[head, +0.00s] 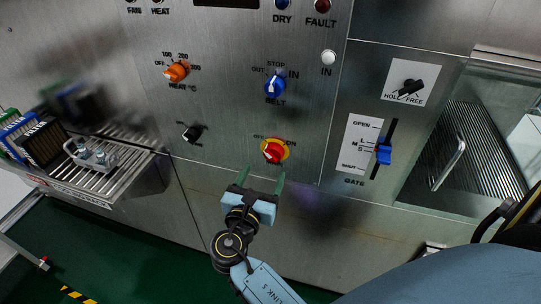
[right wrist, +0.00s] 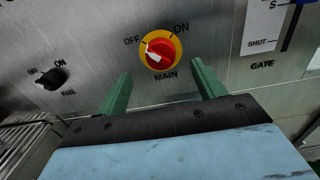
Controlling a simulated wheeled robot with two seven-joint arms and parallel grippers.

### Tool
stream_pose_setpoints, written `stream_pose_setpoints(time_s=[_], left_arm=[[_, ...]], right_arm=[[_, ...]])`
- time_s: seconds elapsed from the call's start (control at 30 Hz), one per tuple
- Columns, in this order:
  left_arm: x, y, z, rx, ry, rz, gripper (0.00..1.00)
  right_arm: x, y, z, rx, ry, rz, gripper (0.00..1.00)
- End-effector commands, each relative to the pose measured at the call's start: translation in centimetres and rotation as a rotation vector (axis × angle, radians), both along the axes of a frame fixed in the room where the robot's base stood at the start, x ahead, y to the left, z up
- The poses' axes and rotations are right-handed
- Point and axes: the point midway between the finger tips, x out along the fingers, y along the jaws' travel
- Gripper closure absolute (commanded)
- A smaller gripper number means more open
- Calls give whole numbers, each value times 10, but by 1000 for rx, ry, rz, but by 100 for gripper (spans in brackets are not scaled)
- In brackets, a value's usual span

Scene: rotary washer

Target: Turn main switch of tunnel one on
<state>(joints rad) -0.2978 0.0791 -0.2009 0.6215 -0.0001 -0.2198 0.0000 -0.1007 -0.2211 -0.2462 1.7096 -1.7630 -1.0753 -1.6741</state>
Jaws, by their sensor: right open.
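The main switch (head: 272,151) is a red rotary knob on a yellow disc, low on the steel panel. In the right wrist view the main switch (right wrist: 160,52) has OFF at its upper left, ON at its upper right and MAIN below. Its white pointer points to the upper left, toward OFF. My right gripper (head: 262,180) is open, with two green fingers just below the switch. In the right wrist view its fingers (right wrist: 163,88) stand left and right of the knob, apart from it. My left gripper is not in view.
Nearby are a black knob (head: 192,133), an orange heat knob (head: 177,71), a blue belt knob (head: 275,86) and a blue gate slider (head: 384,153). A slatted steel shelf (head: 140,167) juts out at left. The panel around the main switch is clear.

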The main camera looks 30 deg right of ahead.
Motion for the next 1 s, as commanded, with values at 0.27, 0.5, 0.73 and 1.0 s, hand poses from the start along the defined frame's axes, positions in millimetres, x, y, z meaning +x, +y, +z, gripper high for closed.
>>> stream_pose_setpoints(time_s=[0.27,0.5,0.73,1.0], left_arm=[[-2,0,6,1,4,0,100],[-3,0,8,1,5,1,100],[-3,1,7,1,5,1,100],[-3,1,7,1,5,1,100]], right_arm=[[34,-40,0,0,0,0,32],[45,-53,-1,2,1,2,32],[46,-53,-1,2,1,2,32],[45,-53,-1,2,1,2,62]])
